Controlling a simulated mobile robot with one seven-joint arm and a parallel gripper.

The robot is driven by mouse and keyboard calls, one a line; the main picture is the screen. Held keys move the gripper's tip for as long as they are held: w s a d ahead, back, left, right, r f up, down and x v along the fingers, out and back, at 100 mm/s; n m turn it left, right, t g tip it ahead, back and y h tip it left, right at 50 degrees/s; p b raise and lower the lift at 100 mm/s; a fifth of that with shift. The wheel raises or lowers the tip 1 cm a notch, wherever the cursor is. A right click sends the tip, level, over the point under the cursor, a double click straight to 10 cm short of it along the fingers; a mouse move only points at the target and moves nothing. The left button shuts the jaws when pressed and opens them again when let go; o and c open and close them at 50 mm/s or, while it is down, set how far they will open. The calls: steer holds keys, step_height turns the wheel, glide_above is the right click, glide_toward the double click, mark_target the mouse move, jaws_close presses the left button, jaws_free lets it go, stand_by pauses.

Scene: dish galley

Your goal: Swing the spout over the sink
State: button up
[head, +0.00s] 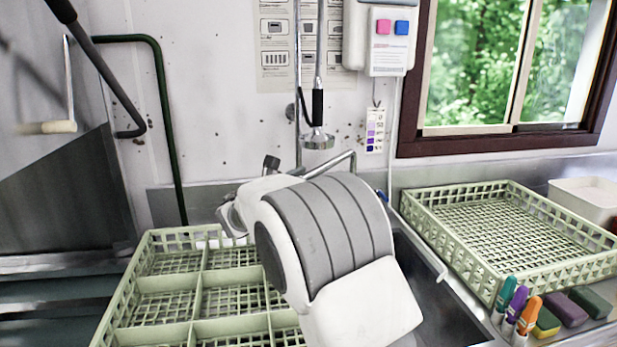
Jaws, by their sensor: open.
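The metal spout (333,161) shows behind my arm, below the spray head. It rises to the right from the tap by the back wall and bends down at its right end. Its lower end is hidden by my arm. The sink (432,277) shows as a dark steel basin to the right of my arm; much of it is covered. My gripper (232,218) is only partly seen at the far end of my arm, left of the spout and apart from it in the picture. It is open, but its fingertips are hard to make out.
A divided green rack (150,309) stands at the left, an empty green rack (490,280) at the right. A spray head (317,139) hangs above the spout. A white tub (583,197) stands far right.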

steer(key=shift+w+d, duration=0.15)
steer(key=shift+w, duration=0.1)
jaws_close()
stand_by(1.4)
